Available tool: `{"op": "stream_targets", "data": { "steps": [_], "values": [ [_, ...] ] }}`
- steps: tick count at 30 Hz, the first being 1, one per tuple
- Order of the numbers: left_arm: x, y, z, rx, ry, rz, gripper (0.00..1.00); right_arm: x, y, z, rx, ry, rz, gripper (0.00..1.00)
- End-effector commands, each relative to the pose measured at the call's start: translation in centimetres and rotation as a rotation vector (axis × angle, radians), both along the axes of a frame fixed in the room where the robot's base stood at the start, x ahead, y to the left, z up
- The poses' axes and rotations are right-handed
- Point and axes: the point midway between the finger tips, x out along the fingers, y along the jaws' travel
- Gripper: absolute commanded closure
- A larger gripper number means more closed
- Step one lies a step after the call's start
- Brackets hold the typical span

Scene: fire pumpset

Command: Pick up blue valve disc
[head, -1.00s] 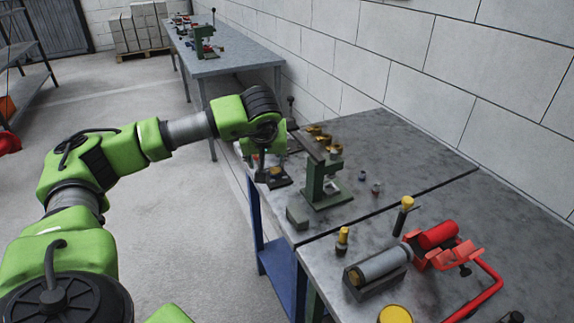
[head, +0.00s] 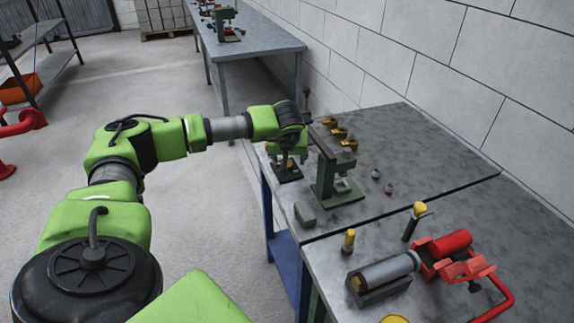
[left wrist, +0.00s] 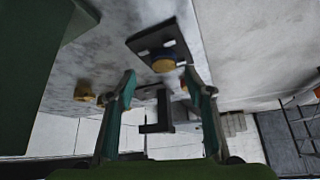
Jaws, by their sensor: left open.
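My left gripper (head: 286,160) is at the far left corner of the workbench, over a black plate (head: 291,174). In the left wrist view its two fingers (left wrist: 159,74) are apart, with nothing held between them. That view shows the black plate (left wrist: 176,40) just past the fingertips. A round piece with a gold face and a blue rim (left wrist: 163,62) sits on it; this looks like the blue valve disc. The piece is close to the fingertips, and I cannot tell whether they touch it. In the head view the gripper mostly hides it. My right gripper is not in view.
A green press (head: 333,172) stands close right of the gripper. Several brass parts (head: 338,132) lie behind it, and a grey block (head: 305,213) lies in front. A red and grey pump assembly (head: 440,255) is at the near right. The bench's back right is clear.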

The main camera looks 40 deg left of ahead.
Motion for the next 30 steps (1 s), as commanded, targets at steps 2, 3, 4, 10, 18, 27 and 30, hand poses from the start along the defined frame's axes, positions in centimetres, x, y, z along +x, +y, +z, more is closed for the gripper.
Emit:
{"op": "stream_targets", "data": {
  "steps": [2, 3, 4, 10, 18, 27, 30],
  "values": [
    [0.2, 0.8, -0.9, 0.000, 0.005, 0.004, 0.52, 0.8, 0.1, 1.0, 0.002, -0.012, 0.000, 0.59],
    [0.3, 1.2, -1.4, 0.001, 0.006, 0.004, 0.52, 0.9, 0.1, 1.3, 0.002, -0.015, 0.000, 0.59],
    [0.5, 1.3, -1.8, 0.001, 0.004, 0.002, 0.52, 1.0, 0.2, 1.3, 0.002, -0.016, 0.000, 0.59],
    [1.3, 1.9, -3.4, 0.001, 0.002, 0.000, 0.52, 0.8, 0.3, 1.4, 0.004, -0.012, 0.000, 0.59],
    [1.3, 1.9, -3.5, 0.000, 0.001, 0.001, 0.62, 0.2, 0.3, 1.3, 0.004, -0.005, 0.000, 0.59],
    [1.4, 1.9, -3.4, 0.001, 0.000, 0.001, 0.99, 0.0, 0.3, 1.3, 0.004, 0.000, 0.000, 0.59],
    [1.4, 1.9, -3.4, 0.001, 0.001, 0.001, 0.99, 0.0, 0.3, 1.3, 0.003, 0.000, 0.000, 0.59]
  ]
}}
